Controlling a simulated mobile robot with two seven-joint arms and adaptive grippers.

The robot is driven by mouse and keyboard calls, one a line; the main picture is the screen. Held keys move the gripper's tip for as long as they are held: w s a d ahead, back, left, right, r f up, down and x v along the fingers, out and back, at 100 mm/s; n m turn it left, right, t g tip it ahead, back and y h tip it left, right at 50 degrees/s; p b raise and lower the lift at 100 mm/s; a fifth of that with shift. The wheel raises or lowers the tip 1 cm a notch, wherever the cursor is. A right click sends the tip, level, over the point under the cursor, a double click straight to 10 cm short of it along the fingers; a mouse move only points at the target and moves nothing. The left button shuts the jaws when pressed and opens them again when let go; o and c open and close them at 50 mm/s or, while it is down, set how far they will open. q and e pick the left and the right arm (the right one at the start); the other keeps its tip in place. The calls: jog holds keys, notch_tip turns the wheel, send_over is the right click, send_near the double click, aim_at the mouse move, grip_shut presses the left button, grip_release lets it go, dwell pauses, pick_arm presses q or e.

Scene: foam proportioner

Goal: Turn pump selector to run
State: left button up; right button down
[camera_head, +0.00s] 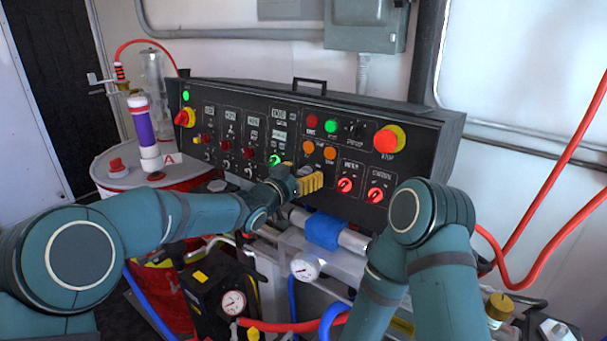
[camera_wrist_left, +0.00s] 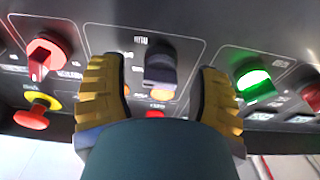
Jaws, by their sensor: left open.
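A dark selector knob (camera_wrist_left: 160,68) on the black control panel (camera_head: 440,115) sits between the two yellow fingers of my left gripper (camera_head: 309,182) in the left wrist view. The fingers are open, one on each side of the knob, with gaps showing. The knob's label is too blurred to read, so I cannot confirm that it is the pump selector. In the head view my gripper hides this knob. My right arm (camera_head: 430,210) is folded at the right, and its gripper does not show.
A green lit knob (camera_head: 275,160) and a red lit selector (camera_head: 345,185) flank the gripper, with another red selector (camera_head: 375,195) further right. Orange buttons (camera_head: 330,152) and a red emergency stop (camera_head: 386,141) sit above. Pipes, a blue fitting (camera_head: 322,231) and a gauge (camera_head: 305,267) lie below.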

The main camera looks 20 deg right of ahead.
pick_arm(q)
jog(key=shift+w+d, duration=0.1)
jog(key=shift+d, duration=0.1)
grip_shut()
jog(key=shift+m, duration=0.3)
jog(key=m+g, duration=0.1)
jog(key=m, duration=0.3)
jog(key=shift+r+m+h, duration=0.1)
jog(key=shift+m+h, duration=0.2)
jog(key=shift+m, duration=0.1)
jog(key=shift+m+g, duration=0.5)
jog(key=shift+m, duration=1.9)
